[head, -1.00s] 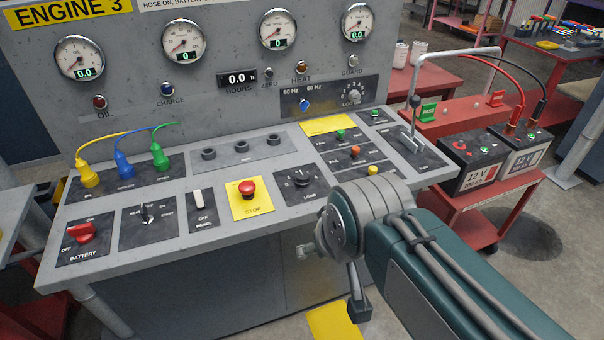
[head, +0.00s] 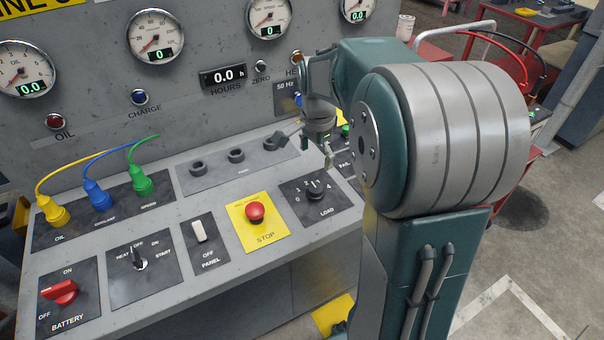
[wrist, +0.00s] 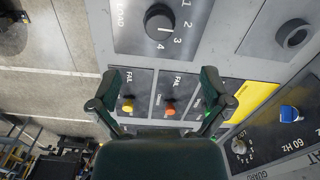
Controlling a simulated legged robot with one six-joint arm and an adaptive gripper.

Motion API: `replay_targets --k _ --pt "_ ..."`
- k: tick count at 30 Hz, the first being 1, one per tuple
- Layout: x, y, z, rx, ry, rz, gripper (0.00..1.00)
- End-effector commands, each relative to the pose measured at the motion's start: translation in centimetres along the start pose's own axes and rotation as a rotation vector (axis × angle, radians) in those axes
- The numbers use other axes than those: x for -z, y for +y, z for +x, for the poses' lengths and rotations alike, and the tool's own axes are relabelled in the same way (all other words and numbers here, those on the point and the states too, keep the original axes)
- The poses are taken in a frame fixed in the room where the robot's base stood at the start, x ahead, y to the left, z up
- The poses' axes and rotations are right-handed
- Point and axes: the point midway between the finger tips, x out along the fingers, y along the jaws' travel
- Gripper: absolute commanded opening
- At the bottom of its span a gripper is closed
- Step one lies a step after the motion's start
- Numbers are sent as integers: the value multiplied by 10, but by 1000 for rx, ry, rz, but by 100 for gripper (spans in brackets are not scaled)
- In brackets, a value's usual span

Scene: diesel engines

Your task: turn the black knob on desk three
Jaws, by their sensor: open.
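The black knob (head: 316,189) sits on the LOAD plate of the grey desk, right of the red STOP button, with numbers 1 to 4 around it. In the wrist view the knob (wrist: 159,22) is at the top middle, beyond my fingertips, and nothing touches it. My gripper (head: 308,148) is open and empty above the desk, behind the knob in the head view. In the wrist view my gripper's two fingers (wrist: 162,84) stand apart over the plate with yellow and orange buttons. My arm hides the desk's right part in the head view.
The red STOP button (head: 255,212) on its yellow plate is left of the knob. Black sockets (head: 236,156) and plugs with cables (head: 142,182) stand behind. The gauge panel (head: 210,100) rises at the back. A blue knob (wrist: 289,112) shows at right in the wrist view.

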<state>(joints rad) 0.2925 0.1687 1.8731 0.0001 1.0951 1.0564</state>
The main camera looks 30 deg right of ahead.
Motion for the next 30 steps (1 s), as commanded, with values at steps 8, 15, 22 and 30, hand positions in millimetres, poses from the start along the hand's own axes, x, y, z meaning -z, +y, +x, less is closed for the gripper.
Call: replay_targets --k 8,15,22,30 --pt "3 0 26 -8 -6 16 99" --pt "2 -1 72 -9 -5 14 99" --pt "1 -1 103 -7 -4 13 99" --pt "2 -1 110 -4 -2 13 99"
